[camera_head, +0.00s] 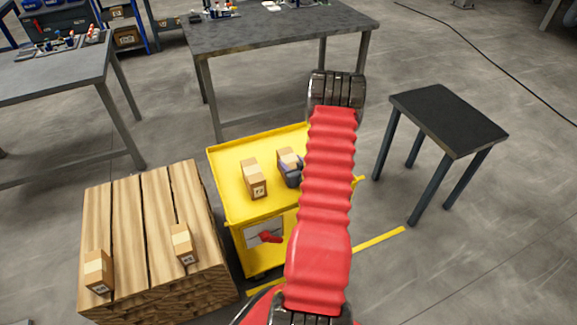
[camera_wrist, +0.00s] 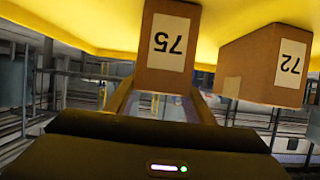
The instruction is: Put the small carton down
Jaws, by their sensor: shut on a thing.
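The small carton (camera_head: 286,157), brown with a pale tape strip, is over the top of the yellow cart (camera_head: 232,156). My gripper (camera_head: 291,176) is shut on it, mostly hidden behind my red arm sleeve. In the wrist view the scene is upside down; the carton labelled 75 (camera_wrist: 166,52) is between my two fingers (camera_wrist: 160,101). Its base runs out of frame, so I cannot tell whether it touches the cart top. A second carton (camera_head: 254,179) stands just left of it on the cart, labelled 72 in the wrist view (camera_wrist: 268,62).
A wooden pallet stack (camera_head: 148,238) stands left of the cart, with one carton (camera_head: 97,270) at its left and another (camera_head: 182,243) at its right. A black stool (camera_head: 448,118) is at right. A grey workbench (camera_head: 270,32) stands behind. Front and left parts of the cart top are bare.

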